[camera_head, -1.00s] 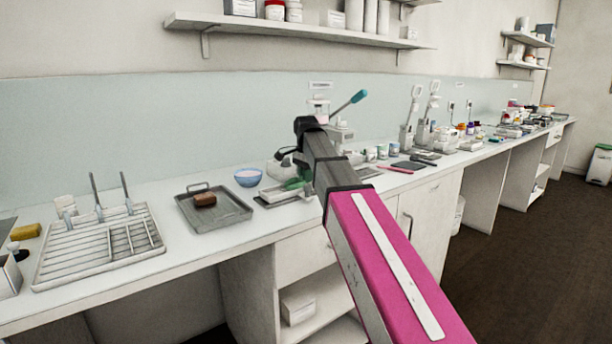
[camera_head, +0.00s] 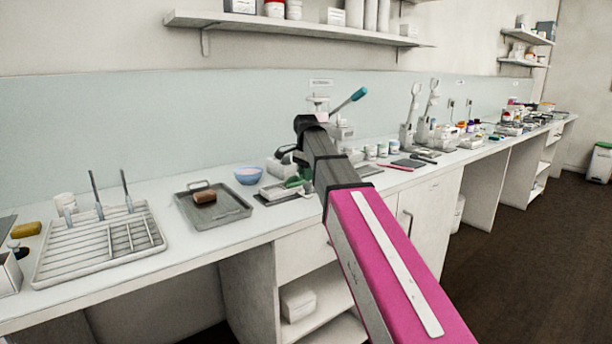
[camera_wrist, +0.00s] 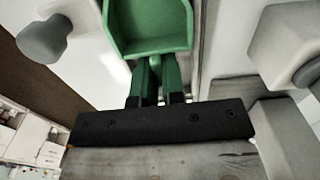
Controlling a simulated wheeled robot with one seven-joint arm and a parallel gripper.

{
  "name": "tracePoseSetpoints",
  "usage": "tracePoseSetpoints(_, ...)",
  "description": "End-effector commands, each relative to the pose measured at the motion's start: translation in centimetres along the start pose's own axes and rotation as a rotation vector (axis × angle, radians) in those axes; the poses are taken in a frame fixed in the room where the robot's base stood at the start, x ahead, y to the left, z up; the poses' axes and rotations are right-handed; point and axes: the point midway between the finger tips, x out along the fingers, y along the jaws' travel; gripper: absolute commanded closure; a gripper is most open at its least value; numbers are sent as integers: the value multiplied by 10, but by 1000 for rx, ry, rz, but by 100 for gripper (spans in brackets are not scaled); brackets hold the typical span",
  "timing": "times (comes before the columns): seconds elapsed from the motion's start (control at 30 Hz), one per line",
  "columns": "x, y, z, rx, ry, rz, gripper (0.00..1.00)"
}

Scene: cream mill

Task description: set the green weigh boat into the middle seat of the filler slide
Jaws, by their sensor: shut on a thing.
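The green weigh boat (camera_wrist: 150,28) fills the upper middle of the wrist view, its open tray pointing away from me. My gripper (camera_wrist: 155,92) is shut on its narrow stem end. In the head view the green boat (camera_head: 293,183) shows as a small patch left of my arm, low over a pale flat piece (camera_head: 272,192) on a dark base, which looks like the filler slide. My arm hides the rest of that piece. I cannot make out the middle seat, or whether the boat touches anything below it.
A filling press with a teal-handled lever (camera_head: 348,102) stands behind my arm. A blue bowl (camera_head: 248,176) and a grey tray (camera_head: 232,212) holding a brown block are to the left. A white rack (camera_head: 70,270) lies farther left. In the wrist view, a grey rounded knob (camera_wrist: 42,40) is close on the left.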

Motion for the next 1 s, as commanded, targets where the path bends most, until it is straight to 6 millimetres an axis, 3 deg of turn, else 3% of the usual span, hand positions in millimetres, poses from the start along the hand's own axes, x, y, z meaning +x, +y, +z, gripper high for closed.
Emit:
tracePoseSetpoints(0.47, 5, 0, 0, 0, 0, 1, 100)
tracePoseSetpoints(0.5, 5, 0, 0, 0, 0, 1, 87)
tracePoseSetpoints(0.6, 4, 0, 0, 0, 0, 1, 61)
tracePoseSetpoints(1.0, 0, 0, 0, 0, 0, 0, 61)
